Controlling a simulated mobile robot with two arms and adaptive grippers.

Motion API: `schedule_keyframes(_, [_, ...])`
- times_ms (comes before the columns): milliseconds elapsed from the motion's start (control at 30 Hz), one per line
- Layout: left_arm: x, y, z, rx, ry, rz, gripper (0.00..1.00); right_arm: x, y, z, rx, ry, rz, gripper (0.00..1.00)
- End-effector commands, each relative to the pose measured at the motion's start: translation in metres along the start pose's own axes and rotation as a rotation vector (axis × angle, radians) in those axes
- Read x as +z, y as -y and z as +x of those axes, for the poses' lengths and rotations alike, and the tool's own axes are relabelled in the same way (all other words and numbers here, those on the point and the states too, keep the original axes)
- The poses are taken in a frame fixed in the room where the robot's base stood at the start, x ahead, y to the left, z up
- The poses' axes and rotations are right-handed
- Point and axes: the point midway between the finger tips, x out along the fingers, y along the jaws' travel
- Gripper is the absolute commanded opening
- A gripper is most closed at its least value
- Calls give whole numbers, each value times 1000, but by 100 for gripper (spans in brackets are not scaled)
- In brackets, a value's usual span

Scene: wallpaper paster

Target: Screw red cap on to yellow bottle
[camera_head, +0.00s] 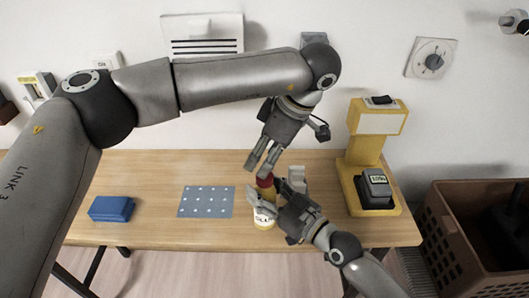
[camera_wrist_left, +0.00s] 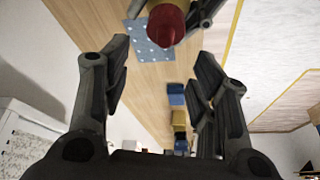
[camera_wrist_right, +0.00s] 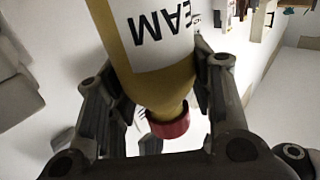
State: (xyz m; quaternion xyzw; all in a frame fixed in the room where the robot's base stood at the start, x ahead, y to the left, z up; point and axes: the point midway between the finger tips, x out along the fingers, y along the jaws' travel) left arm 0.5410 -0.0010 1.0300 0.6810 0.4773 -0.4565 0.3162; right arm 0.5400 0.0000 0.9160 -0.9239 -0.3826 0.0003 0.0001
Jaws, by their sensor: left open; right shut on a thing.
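The yellow bottle (camera_head: 264,217) with a white label is upright at the front of the table, and it fills the middle of the right wrist view (camera_wrist_right: 165,75). The red cap (camera_head: 265,180) sits at the top of the bottle's neck; it also shows in the left wrist view (camera_wrist_left: 167,25) and the right wrist view (camera_wrist_right: 170,124). How tightly it sits I cannot tell. My right gripper (camera_head: 282,197) is shut on the bottle from the right. My left gripper (camera_head: 262,166) is open just above the cap, fingers pointing down, apart from it in its wrist view.
A blue block (camera_head: 111,208) and a blue-grey dotted mat (camera_head: 206,201) lie on the wooden table (camera_head: 150,170) to the left. A yellow stand (camera_head: 362,170) holding a dark device (camera_head: 376,190) is at the right. A brown crate (camera_head: 450,215) stands beyond the table's right edge.

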Motion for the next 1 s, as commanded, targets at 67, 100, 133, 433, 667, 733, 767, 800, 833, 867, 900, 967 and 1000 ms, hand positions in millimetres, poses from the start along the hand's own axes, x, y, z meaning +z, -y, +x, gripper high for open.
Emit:
schedule_keyframes(67, [0,0,0,-2,20,-48,54,0,0,0,0,0,0,0])
schedule_keyframes(100, [0,0,-1,-4,34,-85,54,0,0,0,1,0,0,0])
schedule_keyframes(133, [0,0,-1,-7,46,-120,54,0,0,0,1,0,0,0])
schedule_keyframes(433, [-2,1,-9,-78,213,-608,54,0,0,0,1,0,-1,0])
schedule_keyframes(667, [-6,1,-16,-163,309,-943,54,0,0,0,1,0,-1,0])
schedule_keyframes(733, [-6,1,-18,-185,328,-1011,54,0,0,0,1,0,-1,0])
schedule_keyframes(767, [-7,1,-19,-192,333,-1036,54,0,0,0,1,0,-1,0])
schedule_keyframes(800, [-7,1,-19,-201,339,-1063,54,0,0,0,1,0,-1,0])
schedule_keyframes(833, [-8,1,-20,-206,343,-1079,54,0,0,0,1,0,-1,0])
schedule_keyframes(867, [-8,1,-20,-211,346,-1094,54,0,0,0,1,0,-1,0])
schedule_keyframes(900, [-8,1,-21,-215,350,-1107,54,0,0,0,1,0,-1,0])
schedule_keyframes(967, [-9,1,-21,-220,352,-1121,54,0,0,0,1,0,-1,0])
schedule_keyframes(1000, [-9,1,-21,-221,353,-1125,54,0,0,0,1,0,-1,0])
